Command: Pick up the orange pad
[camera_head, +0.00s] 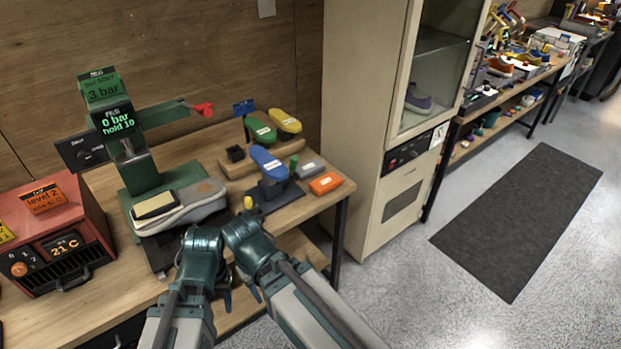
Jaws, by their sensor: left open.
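The orange pad (325,183) lies flat near the right front corner of the wooden workbench (182,152), right beside a grey pad (309,168). It is fully in view and nothing touches it from my arms. My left gripper (204,249) is at the bench's front edge, left of the pad and apart from it. It is open and holds nothing I can see. My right gripper (243,236) is beside it, nearer the pad but also apart. Its fingers are mostly hidden by its own wrist, so its opening does not show.
A blue-topped stand (268,163) is left of the orange pad. A grey shoe (188,206) with a cream pad sits under a green press (137,166). A red heater box (55,236) stands at left. A tall cabinet (358,130) stands right of the bench.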

